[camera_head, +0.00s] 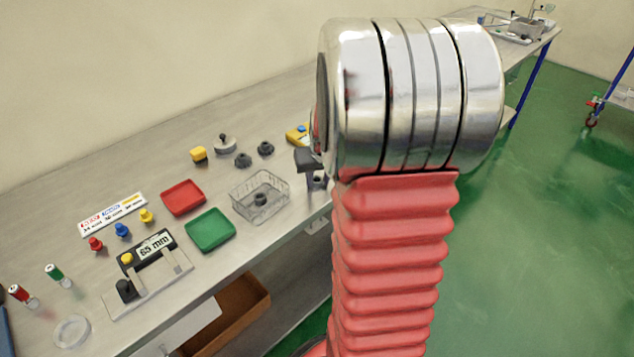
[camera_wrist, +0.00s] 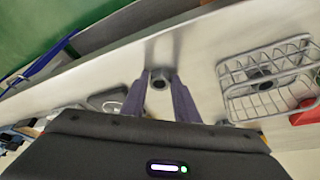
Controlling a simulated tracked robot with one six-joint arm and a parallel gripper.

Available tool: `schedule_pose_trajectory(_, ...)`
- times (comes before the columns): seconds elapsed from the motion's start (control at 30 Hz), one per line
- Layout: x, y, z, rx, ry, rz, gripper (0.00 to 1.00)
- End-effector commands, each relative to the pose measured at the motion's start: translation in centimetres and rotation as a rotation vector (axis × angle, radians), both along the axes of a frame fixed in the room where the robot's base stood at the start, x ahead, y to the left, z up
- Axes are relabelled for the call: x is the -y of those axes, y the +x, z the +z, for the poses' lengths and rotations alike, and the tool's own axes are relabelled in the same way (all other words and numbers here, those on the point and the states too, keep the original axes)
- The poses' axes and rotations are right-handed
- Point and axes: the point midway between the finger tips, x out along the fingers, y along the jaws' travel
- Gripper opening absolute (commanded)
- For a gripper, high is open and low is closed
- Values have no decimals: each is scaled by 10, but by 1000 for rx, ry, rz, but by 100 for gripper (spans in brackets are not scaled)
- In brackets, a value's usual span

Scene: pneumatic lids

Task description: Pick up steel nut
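The steel nut (camera_wrist: 159,82) is a small dark grey piece with a round hole. In the wrist view it sits between the tips of my gripper's two dark fingers (camera_wrist: 160,88). The gap at its sides is too small to tell whether the fingers touch it. In the head view my gripper (camera_head: 310,172) is at the bench's front edge, partly hidden behind my red arm. A small grey piece, likely the same nut (camera_head: 319,182), shows just beside a finger.
A wire basket (camera_head: 240,204) with a dark part in it stands left of my gripper; it is on the right in the wrist view (camera_wrist: 226,82). Green (camera_head: 210,245) and red (camera_head: 183,211) trays, dark knobbed parts (camera_head: 243,160) and a yellow-topped block (camera_head: 297,134) are nearby.

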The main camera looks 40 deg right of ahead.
Motion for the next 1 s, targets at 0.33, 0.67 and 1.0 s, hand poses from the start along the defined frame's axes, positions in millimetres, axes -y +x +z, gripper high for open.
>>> schedule_pose_trajectory(0.33,0,0,0,0,0,0,3)
schedule_pose_trajectory(0.67,0,0,3,2,-1,0,1)
schedule_pose_trajectory(1.0,1,1,48,4,-3,0,1)
